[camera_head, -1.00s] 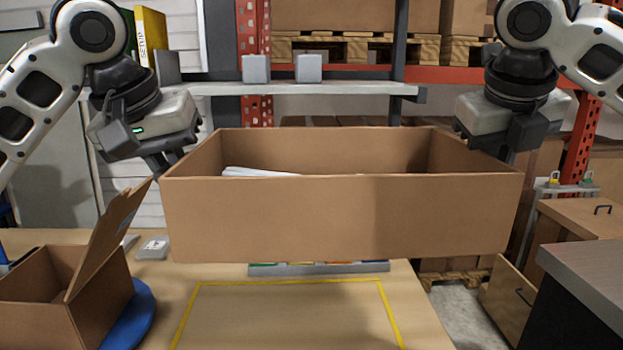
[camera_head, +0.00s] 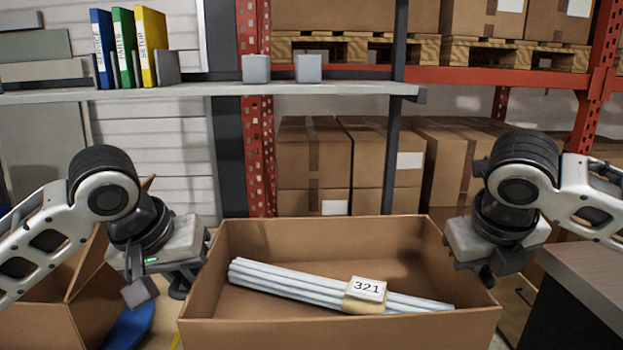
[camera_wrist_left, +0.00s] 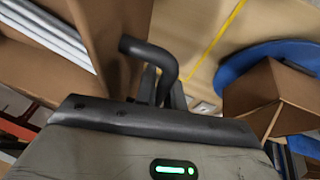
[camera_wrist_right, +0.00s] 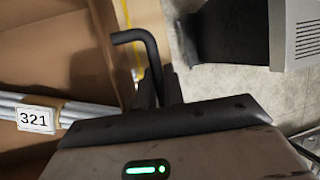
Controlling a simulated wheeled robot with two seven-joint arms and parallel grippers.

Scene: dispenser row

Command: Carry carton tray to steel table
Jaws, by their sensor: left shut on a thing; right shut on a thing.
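The carton tray (camera_head: 340,332) is an open brown box, low and central in the head view. Inside lie several pale tubes (camera_head: 290,282) with a tag (camera_head: 366,289) reading 321. My left gripper (camera_head: 182,287) is shut on the tray's left end, and my right gripper (camera_head: 487,272) is shut on its right end. A black bent handle shows at the fingers in the left wrist view (camera_wrist_left: 152,55) and the right wrist view (camera_wrist_right: 140,40). The tray's underside is hidden in the head view. I cannot identify a steel table for certain.
A smaller open carton (camera_head: 60,310) and a blue disc (camera_head: 128,328) are at the lower left. A grey-topped dark unit (camera_head: 592,275) stands at the right. A shelf (camera_head: 330,90) with binders and grey blocks crosses behind; boxed racks stand beyond.

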